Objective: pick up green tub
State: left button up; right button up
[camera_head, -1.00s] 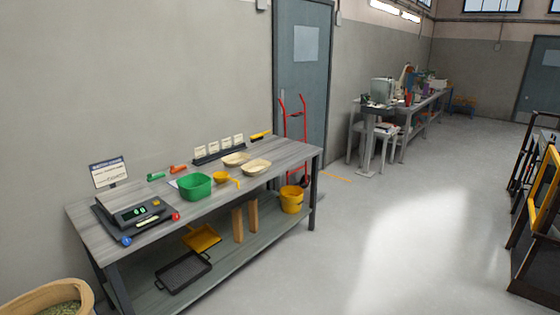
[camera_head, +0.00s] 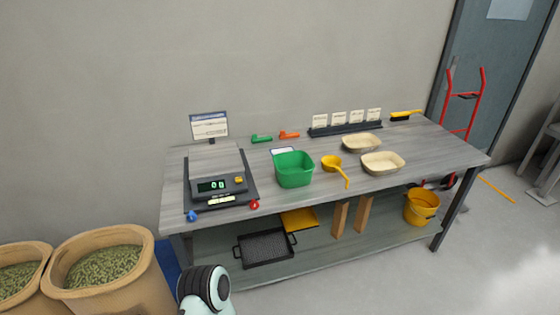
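The green tub (camera_head: 294,170) stands upright on the grey wooden workbench (camera_head: 230,150), near its middle. It looks empty. It is right of the digital scale (camera_head: 220,186) and left of a yellow scoop (camera_head: 333,165). A white and black rounded part of my own arm shows at the bottom edge, below the bench and well short of the tub. Neither gripper's fingers can be seen.
Two pale bowls (camera_head: 382,163) (camera_head: 361,143) stand right of the scoop. A green and an orange small tool lie behind the tub. Sacks of green pellets (camera_head: 104,265) stand on the floor at the left. A yellow bucket (camera_head: 421,207) is on the lower shelf.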

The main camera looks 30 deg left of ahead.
aim_at(293, 169)
jog(key=i+l+u, duration=0.15)
jog(key=i+u, duration=0.15)
jog(key=u, duration=0.15)
jog(key=i+l+u, duration=0.2)
jog(key=u, duration=0.25)
jog(key=i+l+u, duration=0.3)
jog(key=u, duration=0.15)
jog(key=i+l+u, duration=0.15)
jog(key=l+u, duration=0.25)
jog(key=i+l+u, duration=0.1)
jog(key=l+u, duration=0.35)
